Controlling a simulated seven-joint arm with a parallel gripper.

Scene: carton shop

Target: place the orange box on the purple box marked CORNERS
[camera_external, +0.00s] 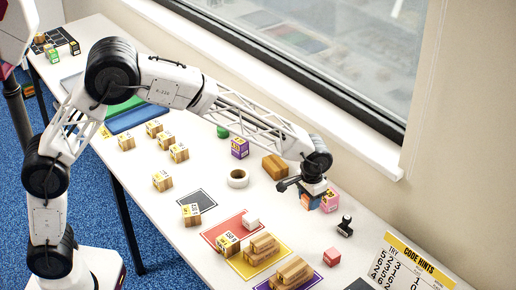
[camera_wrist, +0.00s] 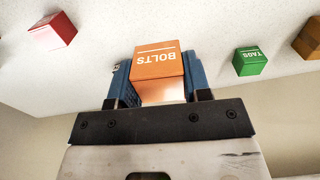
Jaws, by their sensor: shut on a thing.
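My gripper (camera_external: 313,190) is at the right part of the table and points down. It is shut on an orange box (camera_wrist: 160,62) marked BOLTS, held between two blue fingers in the wrist view. In the external view the orange box (camera_external: 306,202) shows only partly under the gripper, and I cannot tell whether it touches the table. A purple box (camera_external: 240,148) with a pale label stands left of the gripper, near the window side. Its lettering is too small to read. No purple box shows in the wrist view.
A pink box (camera_external: 331,201) stands right beside the gripper. A brown block (camera_external: 275,167), a tape roll (camera_external: 237,179) and a black stamp-like object (camera_external: 345,226) are nearby. A red box (camera_wrist: 52,32) and a green box (camera_wrist: 250,62) marked TAGS show in the wrist view.

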